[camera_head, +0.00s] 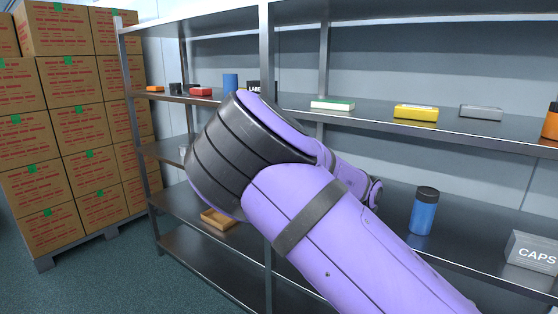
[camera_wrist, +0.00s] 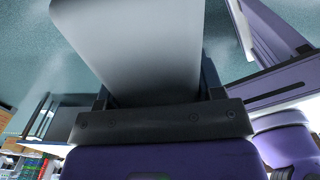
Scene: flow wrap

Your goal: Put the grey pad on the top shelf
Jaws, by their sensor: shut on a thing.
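The grey pad (camera_wrist: 135,45) is a broad, smooth, pale grey slab in the wrist view, running out past the top of the picture. My gripper (camera_wrist: 157,92) is shut on it, with a dark finger at each side of its near end. In the head view my purple arm hides the gripper, and the held pad does not show there. The top shelf (camera_head: 400,10) runs along the upper edge of the head view. Only its front edge and a thin strip show, so I cannot tell what lies on it.
The shelf board below holds a yellow box (camera_head: 416,112), a flat grey item (camera_head: 480,112) and a green-and-white box (camera_head: 332,104). A blue bottle (camera_head: 424,212) and a CAPS box (camera_head: 532,252) stand lower. A metal post (camera_head: 266,60) rises mid-rack. Stacked cartons (camera_head: 80,120) stand left.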

